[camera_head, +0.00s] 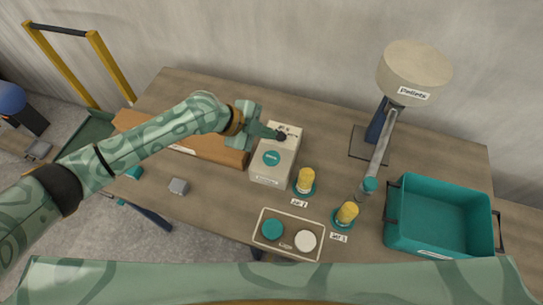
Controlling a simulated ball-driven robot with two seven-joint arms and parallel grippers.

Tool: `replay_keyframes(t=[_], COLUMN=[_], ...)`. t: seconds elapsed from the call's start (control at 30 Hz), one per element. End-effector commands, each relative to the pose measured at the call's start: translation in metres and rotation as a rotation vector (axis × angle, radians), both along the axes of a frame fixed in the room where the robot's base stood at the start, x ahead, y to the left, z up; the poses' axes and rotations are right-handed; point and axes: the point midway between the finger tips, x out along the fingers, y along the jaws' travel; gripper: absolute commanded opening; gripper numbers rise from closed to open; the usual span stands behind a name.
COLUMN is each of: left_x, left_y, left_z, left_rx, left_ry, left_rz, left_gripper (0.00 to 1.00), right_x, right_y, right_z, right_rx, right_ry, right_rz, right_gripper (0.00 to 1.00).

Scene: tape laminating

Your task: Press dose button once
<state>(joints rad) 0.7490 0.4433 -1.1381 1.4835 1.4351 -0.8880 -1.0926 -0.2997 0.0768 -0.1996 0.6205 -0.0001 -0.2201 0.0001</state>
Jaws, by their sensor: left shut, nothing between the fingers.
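A white box-shaped device (263,177) stands near the middle of the table. My left gripper (281,136) is shut and empty, over the far part of the device's top, beyond the teal button. Its dark fingertips hide a bit of that top; I cannot tell whether they touch it. My right gripper is not in view.
Two yellow jars (305,181) (347,213) stand on teal bases beside small labels. A tray (262,248) at the front holds a teal disc and a white disc. A teal bin (437,246) is at right. A brown box (215,150) and grey cube (179,186) are at left.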

Motion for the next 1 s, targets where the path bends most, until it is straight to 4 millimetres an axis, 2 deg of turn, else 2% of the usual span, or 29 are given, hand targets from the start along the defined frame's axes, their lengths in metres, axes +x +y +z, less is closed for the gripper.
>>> replay_keyframes(t=[0.53,0.7,1.0], left_x=[0.0,0.0,0.0], left_y=[0.0,0.0,0.0], left_z=[-0.074,-0.082,-0.081], left_rx=[-0.001,0.0,0.0], left_ry=[0.002,0.001,0.0], left_rz=[0.0,0.001,0.0], left_gripper=[0.0,0.0,0.0], right_x=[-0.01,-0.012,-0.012], right_y=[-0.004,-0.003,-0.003], right_z=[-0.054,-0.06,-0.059], right_rx=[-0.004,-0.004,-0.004], right_ry=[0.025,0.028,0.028], right_rz=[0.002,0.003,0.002], right_gripper=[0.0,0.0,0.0])
